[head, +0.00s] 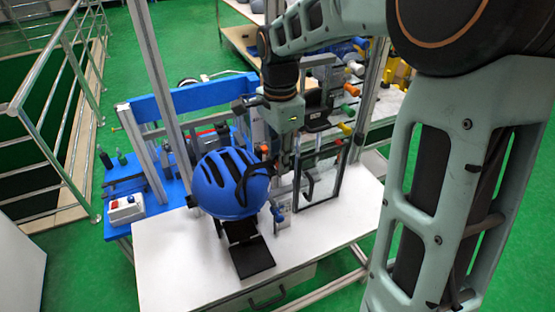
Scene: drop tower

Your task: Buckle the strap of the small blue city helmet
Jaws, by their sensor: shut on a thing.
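The small blue city helmet (212,190) has dark vent slots and sits on a black support (243,245) on the white table. Its black strap (243,183) loops out from the helmet's right side toward my gripper. My gripper (275,172) points down just right of the helmet, at the strap's upper end. It is shut on what looks like the strap. The fingertips are small and dark here, and the buckle cannot be made out.
The white table (180,275) is clear at its front left. A dark upright frame (320,178) stands close to the right of my gripper. A blue bench (150,215) with tools and a red-and-white box (126,209) is behind at left. Metal posts rise around the table.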

